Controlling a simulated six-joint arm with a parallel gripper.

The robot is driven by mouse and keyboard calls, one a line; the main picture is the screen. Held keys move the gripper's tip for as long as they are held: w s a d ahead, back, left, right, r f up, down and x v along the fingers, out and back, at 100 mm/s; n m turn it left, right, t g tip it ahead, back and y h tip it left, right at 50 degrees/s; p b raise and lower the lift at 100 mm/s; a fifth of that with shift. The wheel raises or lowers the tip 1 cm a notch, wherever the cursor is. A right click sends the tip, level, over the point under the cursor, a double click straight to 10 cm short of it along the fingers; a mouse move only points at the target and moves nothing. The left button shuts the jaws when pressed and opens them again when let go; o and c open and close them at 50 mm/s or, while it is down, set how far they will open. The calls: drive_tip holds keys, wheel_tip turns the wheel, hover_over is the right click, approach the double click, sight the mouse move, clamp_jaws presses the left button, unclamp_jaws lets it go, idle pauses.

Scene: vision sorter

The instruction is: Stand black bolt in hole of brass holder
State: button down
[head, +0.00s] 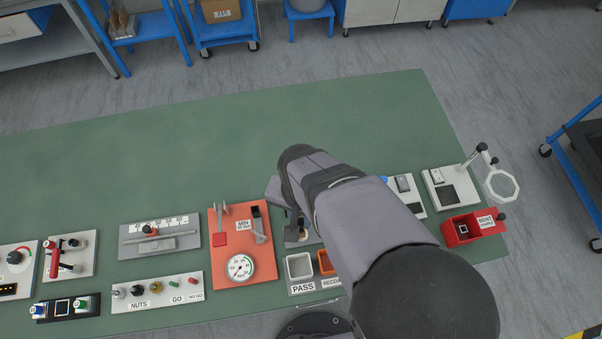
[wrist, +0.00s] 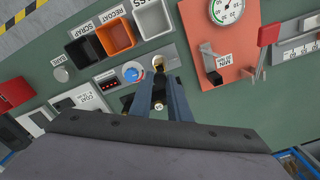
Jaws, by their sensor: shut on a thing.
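My gripper (wrist: 159,80) is shut, its two dark fingers meeting at a small dark thing that I take to be the black bolt (wrist: 159,70). Only a little of the bolt shows between the fingertips. The brass holder (wrist: 158,61) is a small brass-coloured piece just past the fingertips, on a grey plate. I cannot tell whether the bolt is in its hole, touching it or above it. In the head view my gripper (head: 297,219) is low over the same plate, largely covered by my arm, and the bolt cannot be made out.
A blue knob (wrist: 133,72) and a red display (wrist: 107,84) sit beside the holder. PASS (head: 300,266) and orange bins stand close in front. An orange gauge board (head: 222,272) is to the left in the head view. The green bench behind is clear.

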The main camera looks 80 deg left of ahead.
sight(301, 221)
drive_tip(key=shift+f+b, duration=1)
drive_tip(key=shift+f, duration=0.7)
idle(0.3)
drive_tip(key=c, duration=1.2)
unclamp_jaws()
drive_tip(key=shift+r, duration=0.1)
drive_tip(key=shift+r+p, duration=3.35)
drive_tip(key=shift+r, duration=0.6)
